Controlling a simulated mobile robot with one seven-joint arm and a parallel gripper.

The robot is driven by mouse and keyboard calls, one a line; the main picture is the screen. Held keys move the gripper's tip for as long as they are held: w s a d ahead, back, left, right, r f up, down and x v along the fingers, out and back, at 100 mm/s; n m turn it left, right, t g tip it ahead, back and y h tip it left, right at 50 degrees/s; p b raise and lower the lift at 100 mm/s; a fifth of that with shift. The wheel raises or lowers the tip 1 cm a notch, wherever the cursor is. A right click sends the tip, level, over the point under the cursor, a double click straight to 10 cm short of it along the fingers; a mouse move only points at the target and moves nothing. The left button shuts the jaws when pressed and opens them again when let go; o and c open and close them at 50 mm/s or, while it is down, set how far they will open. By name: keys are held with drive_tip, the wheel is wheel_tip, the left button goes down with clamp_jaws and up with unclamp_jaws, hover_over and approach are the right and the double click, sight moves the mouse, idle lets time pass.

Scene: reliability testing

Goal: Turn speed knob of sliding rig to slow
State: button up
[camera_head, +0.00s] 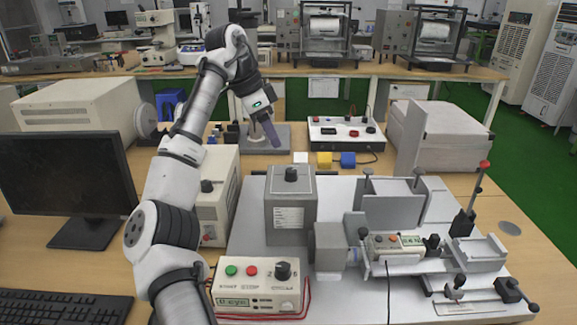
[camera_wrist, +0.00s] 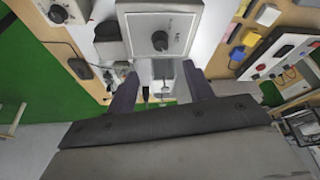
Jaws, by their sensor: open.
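The sliding rig stands on a pale base plate (camera_head: 340,190) in the head view. A grey box (camera_head: 290,215) at its back left has a black knob (camera_head: 291,174) on top; this knob also shows in the wrist view (camera_wrist: 160,40). A white control box (camera_head: 256,288) at the front has green and red buttons and another black knob (camera_head: 283,270). I cannot read which knob is marked for speed. My gripper (camera_head: 274,137) is raised behind the grey box, apart from both knobs. Its dark fingers are spread and empty in the wrist view (camera_wrist: 160,88).
A monitor (camera_head: 66,185) and keyboard (camera_head: 60,306) are at left. Yellow (camera_head: 324,160) and blue (camera_head: 347,160) cubes lie behind the rig, near a red-and-black-socket panel (camera_head: 345,132). A slide mechanism (camera_head: 400,246) fills the right. A knobbed white case (camera_head: 218,190) stands left.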

sight(291, 170)
drive_tip(key=p+x, duration=0.1)
drive_tip(key=x, duration=1)
drive_tip(key=shift+d+f, duration=0.15)
drive_tip(key=shift+d, duration=0.05)
drive_tip(key=shift+w, duration=0.1)
drive_tip(key=shift+c, duration=0.2)
drive_tip(key=c, duration=0.9)
